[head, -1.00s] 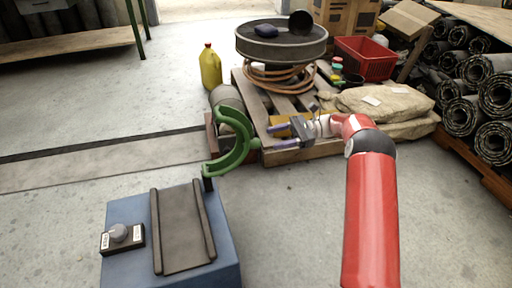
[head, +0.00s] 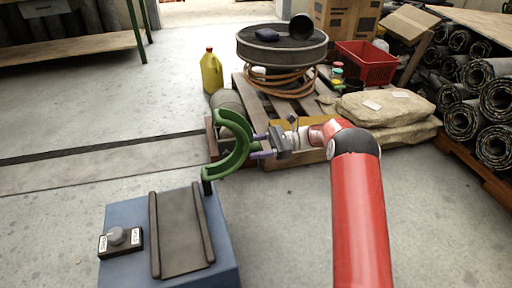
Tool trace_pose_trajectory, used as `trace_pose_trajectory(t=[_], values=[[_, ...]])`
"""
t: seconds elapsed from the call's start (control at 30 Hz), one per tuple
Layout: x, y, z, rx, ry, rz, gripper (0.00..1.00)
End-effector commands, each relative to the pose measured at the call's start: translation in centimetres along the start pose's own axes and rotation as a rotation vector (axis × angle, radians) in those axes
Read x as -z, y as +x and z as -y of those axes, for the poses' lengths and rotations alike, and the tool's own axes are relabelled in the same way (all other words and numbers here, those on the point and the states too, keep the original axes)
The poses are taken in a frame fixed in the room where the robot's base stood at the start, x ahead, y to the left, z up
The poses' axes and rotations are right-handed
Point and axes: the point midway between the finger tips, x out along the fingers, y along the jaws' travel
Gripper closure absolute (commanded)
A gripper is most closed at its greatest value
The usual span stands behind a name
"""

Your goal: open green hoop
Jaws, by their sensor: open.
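The green hoop (head: 240,158) is a thick C-shaped green piece, standing up at the back right corner of the blue box (head: 224,236). A small dark post joins it to the box there. A green knob seen on its right side a second ago is now hard to make out behind my fingers. My gripper (head: 258,147) is open, with its two purple-grey fingers pointing left at the hoop's right side. The fingertips are at or very near the hoop in the picture; I cannot tell whether they touch it.
The blue box carries a dark tray-like bed (head: 182,232) and a grey dial (head: 118,237). Behind the hoop lies a grey roll (head: 226,100). A pallet with sacks (head: 385,108) and a round pan (head: 281,50) stands behind my arm. A yellow jug (head: 211,72) stands further back.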

Motion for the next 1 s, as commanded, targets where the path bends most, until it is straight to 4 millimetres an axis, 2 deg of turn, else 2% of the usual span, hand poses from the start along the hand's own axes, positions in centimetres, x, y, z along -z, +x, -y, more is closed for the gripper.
trace_pose_trajectory(t=[0.07, 0.43, 0.67, 1.0], values=[[0.0, 0.0, 0.0, 0.000, 0.000, 0.000, 0.50], [0.0, 0.0, 0.0, 0.000, 0.000, 0.000, 0.99], [-0.6, 0.1, 0.1, -0.003, -0.001, -0.015, 1.00], [-5.4, 2.6, 0.7, -0.044, -0.013, -0.270, 1.00]])
